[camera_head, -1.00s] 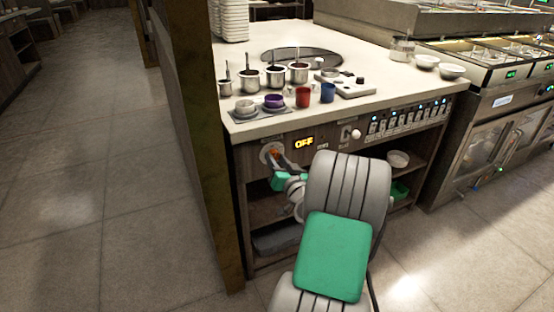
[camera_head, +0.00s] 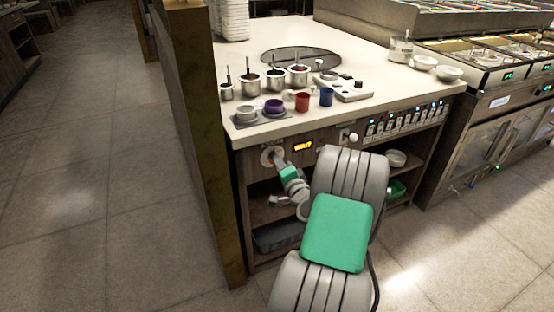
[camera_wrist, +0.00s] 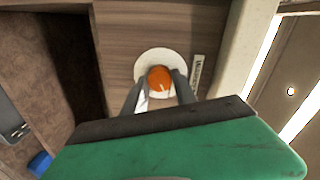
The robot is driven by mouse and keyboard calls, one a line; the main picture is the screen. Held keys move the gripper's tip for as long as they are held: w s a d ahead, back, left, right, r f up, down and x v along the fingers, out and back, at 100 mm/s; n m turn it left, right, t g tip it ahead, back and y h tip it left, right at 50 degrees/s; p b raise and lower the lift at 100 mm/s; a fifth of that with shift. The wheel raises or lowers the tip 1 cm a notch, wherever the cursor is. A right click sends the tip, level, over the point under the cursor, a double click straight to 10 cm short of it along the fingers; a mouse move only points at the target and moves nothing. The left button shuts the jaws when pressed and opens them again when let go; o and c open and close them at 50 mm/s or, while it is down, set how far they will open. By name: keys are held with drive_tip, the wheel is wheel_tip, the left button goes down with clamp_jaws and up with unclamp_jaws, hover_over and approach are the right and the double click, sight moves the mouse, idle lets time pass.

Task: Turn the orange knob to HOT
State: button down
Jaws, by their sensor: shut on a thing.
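The orange knob (camera_wrist: 159,77) sits on a round white dial plate (camera_wrist: 147,60) on the wooden counter front. My gripper (camera_wrist: 159,86) is shut on the knob, one grey finger on each side of it. A pale pointer mark shows on the knob. In the head view my gripper (camera_head: 279,160) reaches the white dial plate (camera_head: 266,157), and the knob is mostly hidden there. A small lit display (camera_head: 303,145) to the right of the dial shows yellow text that seems to read WAIT or WARM; I cannot tell which.
Above the dial, the counter top (camera_head: 390,80) holds several sauce pots, a red cup (camera_head: 302,102) and a blue cup (camera_head: 326,97). A white knob (camera_head: 353,137) and a row of switches lie right of the display. Open shelves are below. A post (camera_head: 205,150) stands at left.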

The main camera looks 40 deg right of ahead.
drive_tip(key=m+p, duration=0.6)
drive_tip(key=m, duration=0.4)
drive_tip(key=shift+s+d+m+y, duration=0.1)
drive_tip(key=shift+m+y, duration=0.2)
drive_tip(key=shift+y, duration=0.1)
idle(0.3)
drive_tip(key=c, duration=1)
unclamp_jaws()
drive_tip(key=v, duration=0.7)
drive_tip(key=shift+s+p, duration=0.4)
